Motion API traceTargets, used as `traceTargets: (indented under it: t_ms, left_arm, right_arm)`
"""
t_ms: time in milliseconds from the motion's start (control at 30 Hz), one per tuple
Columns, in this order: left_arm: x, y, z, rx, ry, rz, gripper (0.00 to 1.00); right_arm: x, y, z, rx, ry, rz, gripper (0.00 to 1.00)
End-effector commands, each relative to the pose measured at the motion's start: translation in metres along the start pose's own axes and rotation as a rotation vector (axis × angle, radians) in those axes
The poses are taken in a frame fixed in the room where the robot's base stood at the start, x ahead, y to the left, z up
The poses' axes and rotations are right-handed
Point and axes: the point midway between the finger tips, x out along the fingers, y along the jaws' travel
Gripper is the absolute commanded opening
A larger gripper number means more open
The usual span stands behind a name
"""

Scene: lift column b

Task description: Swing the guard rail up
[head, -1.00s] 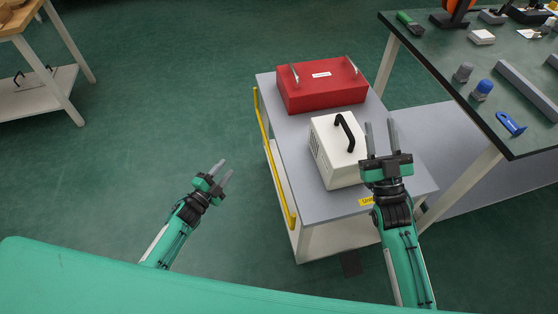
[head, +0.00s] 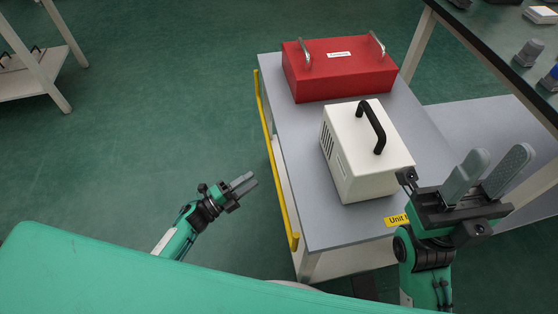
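The yellow guard rail (head: 275,165) runs along the left side of the grey-topped cart (head: 296,133). It hangs beside the top's edge, its near end by the near left corner. My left gripper (head: 249,182) is left of the rail, apart from it, with its fingers pointing at it. Its two fingers look close together, and I cannot tell whether a gap remains. My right gripper (head: 488,165) is at the near right of the cart, with its two fingers apart and nothing between them.
A red case (head: 340,84) with two handles stands at the cart's far end. A white box (head: 356,170) with a black handle stands nearer, beside my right gripper. A dark-topped workbench (head: 482,30) is at the right. Green floor left of the cart is clear.

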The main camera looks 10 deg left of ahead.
Motion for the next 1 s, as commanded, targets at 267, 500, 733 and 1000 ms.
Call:
traceTargets:
  t_ms: [267,500,733,1000]
  left_arm:
    - [0.061,0.001,0.001,0.0,0.0,-0.004,0.36]
    - [0.101,0.0,0.001,-0.002,-0.001,-0.004,0.36]
    - [0.116,0.0,0.001,-0.001,-0.001,0.0,0.36]
    - [0.116,0.0,0.001,-0.001,-0.001,0.0,0.34]
  right_arm:
    - [0.0,0.0,-0.002,-0.001,0.033,-0.006,0.36]
    - [0.002,0.0,-0.003,-0.002,0.052,-0.01,0.36]
    - [0.004,0.0,-0.004,-0.003,0.066,-0.012,0.36]
    - [0.005,0.0,-0.005,-0.003,0.068,-0.013,0.36]
